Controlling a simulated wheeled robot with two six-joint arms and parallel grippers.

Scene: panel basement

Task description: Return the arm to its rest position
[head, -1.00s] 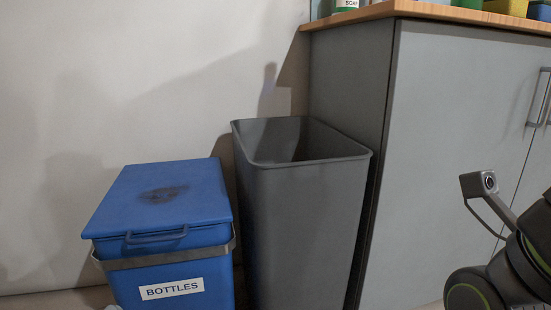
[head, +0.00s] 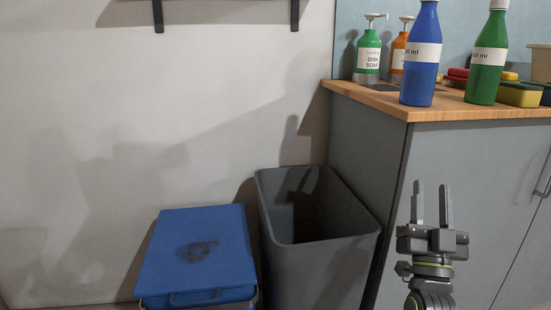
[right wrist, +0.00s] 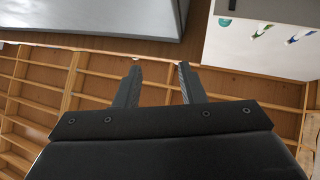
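My right gripper (head: 431,205) is in the head view at the lower right, pointing up in front of the grey cabinet (head: 470,185). Its two fingers stand apart with nothing between them. In the right wrist view the same gripper (right wrist: 158,85) shows two dark fingers spread apart and empty. My left gripper is in neither view.
A blue lidded bin (head: 195,250) and an open grey bin (head: 325,270) stand left of the cabinet. On the wooden counter (head: 390,100) are a blue bottle (head: 421,60), a green bottle (head: 487,60), soap dispensers (head: 368,58) and sponges (head: 517,95). A wall shelf (head: 220,12) hangs above.

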